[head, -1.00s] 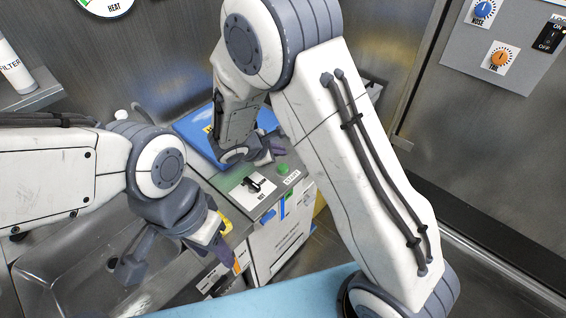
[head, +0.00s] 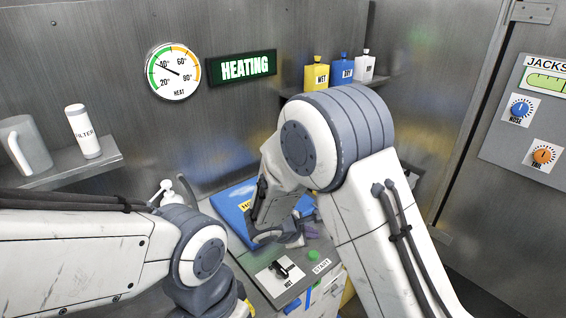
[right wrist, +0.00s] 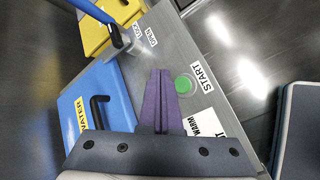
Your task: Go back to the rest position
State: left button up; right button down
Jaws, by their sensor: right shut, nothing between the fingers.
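My right gripper (right wrist: 160,76) is shut and empty in the right wrist view, its purple fingers pressed together. They hang over the steel counter top beside the green START button (right wrist: 184,84), between it and the blue WATER lid (right wrist: 112,87). In the head view the right gripper (head: 296,239) is partly hidden behind its own arm, low over the machine. My left arm comes in from the left. Its wrist shows at the bottom, but its fingers are below the picture edge.
A black switch (head: 284,269) sits by the START button. A mug (head: 25,148) and a FILTER bottle (head: 83,132) stand on the left shelf. Yellow (head: 316,75), blue (head: 341,68) and white (head: 365,66) bottles stand on the back shelf. The HEATING sign (head: 243,68) is lit.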

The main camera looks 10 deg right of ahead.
jog(key=s+a+r+m+g+y, duration=0.2)
jog(key=s+a+r+m, duration=0.1)
jog(key=s, duration=0.6)
jog(key=s+a+r+m+g+y, duration=0.2)
jog(key=s+r+m+y, duration=0.1)
jog(key=s, duration=0.7)
jog(key=s+a+r+m+g+y+p, duration=0.1)
jog(key=s+a+r+m+y, duration=0.2)
jog(key=s, duration=0.7)
notch_tip(320, 180, up, 2)
jog(key=shift+a+r+m+g, duration=0.1)
jog(key=shift+a+m+g, duration=0.2)
jog(key=shift+g, duration=0.1)
dwell(4.6)
